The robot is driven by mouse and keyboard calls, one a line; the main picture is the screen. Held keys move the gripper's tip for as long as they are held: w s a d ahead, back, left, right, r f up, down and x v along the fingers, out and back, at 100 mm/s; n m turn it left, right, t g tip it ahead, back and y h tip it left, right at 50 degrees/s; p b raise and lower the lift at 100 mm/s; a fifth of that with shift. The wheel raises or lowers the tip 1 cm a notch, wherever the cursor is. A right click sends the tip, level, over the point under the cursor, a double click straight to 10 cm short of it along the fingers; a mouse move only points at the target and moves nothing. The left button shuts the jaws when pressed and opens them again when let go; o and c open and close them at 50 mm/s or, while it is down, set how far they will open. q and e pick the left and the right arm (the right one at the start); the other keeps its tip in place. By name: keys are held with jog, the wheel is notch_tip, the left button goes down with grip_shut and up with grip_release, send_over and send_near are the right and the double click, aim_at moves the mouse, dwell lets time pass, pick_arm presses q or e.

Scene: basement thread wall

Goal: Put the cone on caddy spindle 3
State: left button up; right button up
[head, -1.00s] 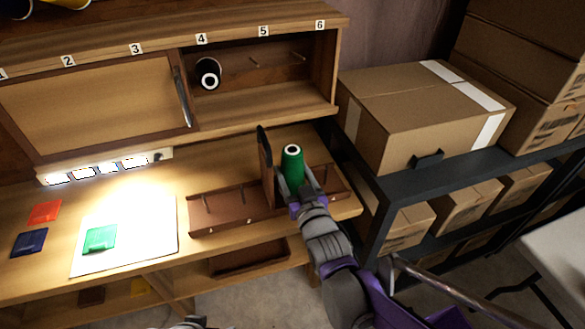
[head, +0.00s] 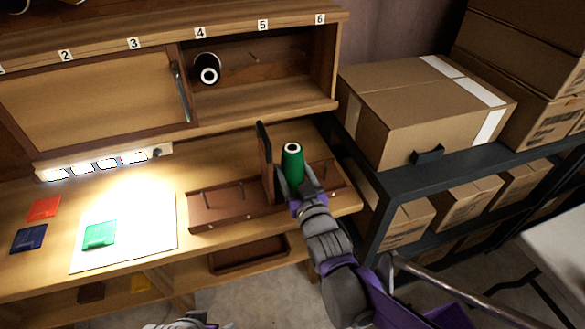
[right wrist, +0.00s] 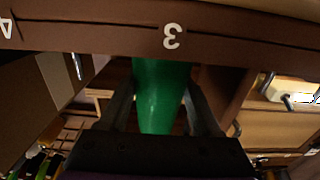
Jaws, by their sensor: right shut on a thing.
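The green cone (head: 292,167) stands upright at the brown caddy (head: 228,215), just right of its tall divider. My right gripper (head: 297,190) is shut on the cone. In the right wrist view the cone (right wrist: 160,95) is between the fingers (right wrist: 162,110), lined up with the upside-down label 3 on the caddy's front wall (right wrist: 110,30). Its far end passes behind that wall. Spindle 3 is hidden, so I cannot tell whether the cone is around it. Bare spindles show left of the divider and one (head: 327,172) at the right. A grey sliver at the bottom edge may be my left gripper.
The wall cabinet (head: 270,105) behind holds a black cone (head: 207,70) below label 4. A lit white sheet (head: 150,245) with a green packet lies to the left. A dark shelf rack (head: 440,175) with cardboard boxes stands close on the right.

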jog(key=o, duration=1.6)
jog(key=p+v, duration=0.2)
jog(key=v, duration=0.8)
jog(key=s+d+f+m+g+h, duration=0.2)
jog(key=s+d+f+g+h, duration=0.4)
jog(key=d+f, duration=0.35)
jog(key=s+d+f+m+g, duration=0.1)
jog(key=s+d+f+g, duration=0.2)
jog(key=s, duration=0.5)
jog(key=s+d+f+m+g, duration=0.1)
jog(key=s+d+f+g, duration=0.1)
jog(key=s+g, duration=0.35)
pick_arm(q)
notch_tip(320, 180, up, 24)
jog(key=w+t+p, duration=0.1)
jog(key=p, duration=1.8)
jog(key=shift+w, duration=0.25)
pick_arm(e)
notch_tip(320, 180, up, 22)
jog(key=t, duration=0.2)
jog(key=shift+f+t, duration=0.2)
jog(key=shift+t, duration=0.15)
